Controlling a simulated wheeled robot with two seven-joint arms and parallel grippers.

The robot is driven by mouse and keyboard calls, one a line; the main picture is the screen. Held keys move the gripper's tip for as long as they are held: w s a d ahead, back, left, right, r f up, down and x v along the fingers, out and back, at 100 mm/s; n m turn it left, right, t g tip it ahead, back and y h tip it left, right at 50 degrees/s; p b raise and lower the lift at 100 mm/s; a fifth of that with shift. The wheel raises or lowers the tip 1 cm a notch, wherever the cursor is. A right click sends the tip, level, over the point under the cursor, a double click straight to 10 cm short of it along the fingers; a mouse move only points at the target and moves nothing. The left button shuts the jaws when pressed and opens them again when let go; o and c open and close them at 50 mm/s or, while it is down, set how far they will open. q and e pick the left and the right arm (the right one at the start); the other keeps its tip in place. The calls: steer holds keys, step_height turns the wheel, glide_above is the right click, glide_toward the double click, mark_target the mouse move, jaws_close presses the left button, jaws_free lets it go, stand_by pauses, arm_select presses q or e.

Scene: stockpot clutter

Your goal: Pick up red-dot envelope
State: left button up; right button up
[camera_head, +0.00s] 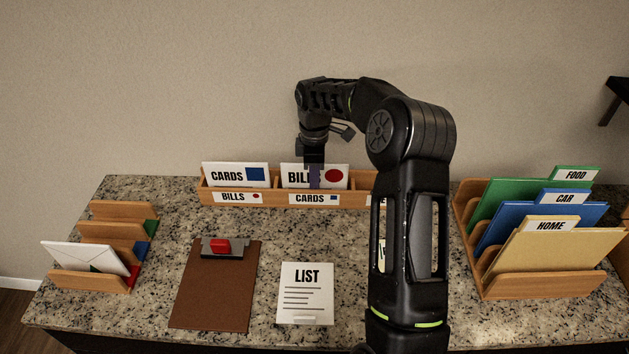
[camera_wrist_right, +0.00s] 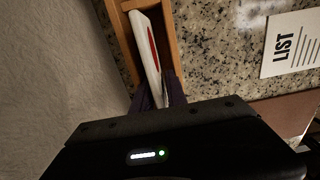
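My left gripper is out of view.
A blue-square CARDS envelope (camera_head: 235,175) stands left in the same holder. A letter rack (camera_head: 90,280) is far left, a folder rack (camera_head: 540,287) right. A clipboard (camera_head: 215,290) and LIST sheet (camera_head: 306,295) lie in front. My right arm hides the holder's right end.

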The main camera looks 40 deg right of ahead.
steer(key=shift+c, duration=0.2)
jaws_close()
stand_by(0.3)
step_height(320, 180, up, 10)
steer(key=shift+b, duration=0.75)
steer(key=shift+a, duration=0.1)
